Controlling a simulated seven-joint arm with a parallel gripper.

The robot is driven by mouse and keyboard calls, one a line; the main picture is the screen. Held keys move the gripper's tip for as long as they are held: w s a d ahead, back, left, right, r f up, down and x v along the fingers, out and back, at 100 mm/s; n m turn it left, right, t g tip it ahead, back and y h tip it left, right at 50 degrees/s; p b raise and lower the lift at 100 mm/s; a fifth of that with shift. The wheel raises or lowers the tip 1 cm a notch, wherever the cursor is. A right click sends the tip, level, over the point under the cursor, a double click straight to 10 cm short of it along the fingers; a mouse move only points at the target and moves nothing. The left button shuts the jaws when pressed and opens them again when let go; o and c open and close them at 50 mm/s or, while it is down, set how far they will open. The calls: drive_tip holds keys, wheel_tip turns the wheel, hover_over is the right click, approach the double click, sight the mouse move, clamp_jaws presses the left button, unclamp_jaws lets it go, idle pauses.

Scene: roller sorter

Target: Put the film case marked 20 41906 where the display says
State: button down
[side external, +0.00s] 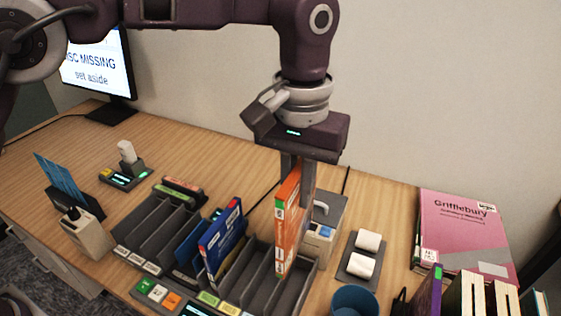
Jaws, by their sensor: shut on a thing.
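An orange film case (288,228) is held upright in my gripper (297,172), which is shut on its upper end. The case's lower end is at the right-hand slots of the dark slotted rack (232,285); I cannot tell whether it rests in a slot or hangs just above. Its marking is too small to read. The display (98,62) at the back left reads "ISC MISSING" and "set aside", with its left edge hidden by my arm. A blue case (221,240) stands in the rack, left of the orange one.
A small device (126,178) and blue cards (65,180) are at the left.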

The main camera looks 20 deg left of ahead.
sight(295, 239)
wheel_tip(295, 239, down, 18)
idle(0.6)
drive_tip(key=shift+f, duration=0.65)
drive_tip(key=c, duration=1.4)
unclamp_jaws()
drive_tip(key=shift+o, duration=0.2)
wheel_tip(295, 239, up, 7)
drive_tip(key=shift+r, duration=0.1)
